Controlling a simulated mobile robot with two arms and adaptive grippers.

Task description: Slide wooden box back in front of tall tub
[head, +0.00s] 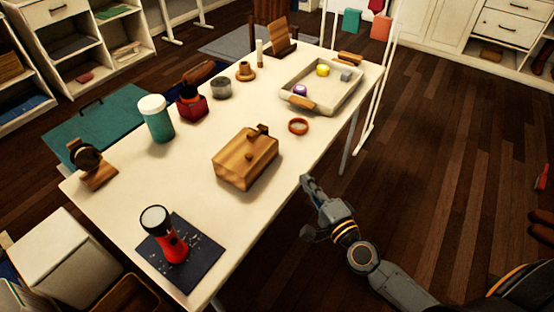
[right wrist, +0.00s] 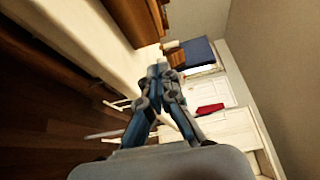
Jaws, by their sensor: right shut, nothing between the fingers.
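The wooden box (head: 240,165), with a knob on its lid, sits upright in the middle of the white table, towards its right edge. The tall tub (head: 158,125), teal with a white lid, stands behind and left of it, with bare table between them. My right gripper (head: 307,181) is shut and empty at the table's right edge, right of the box and apart from it. In the right wrist view its fingers (right wrist: 161,68) meet beside the pale table. My left gripper is not in view.
A red jar (head: 192,106) and a grey tin (head: 221,88) stand behind the box. An orange ring (head: 298,126) and a tray (head: 345,92) lie to its right. A red flashlight (head: 172,247) stands on a dark mat in front. A watch stand (head: 98,174) is at left.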

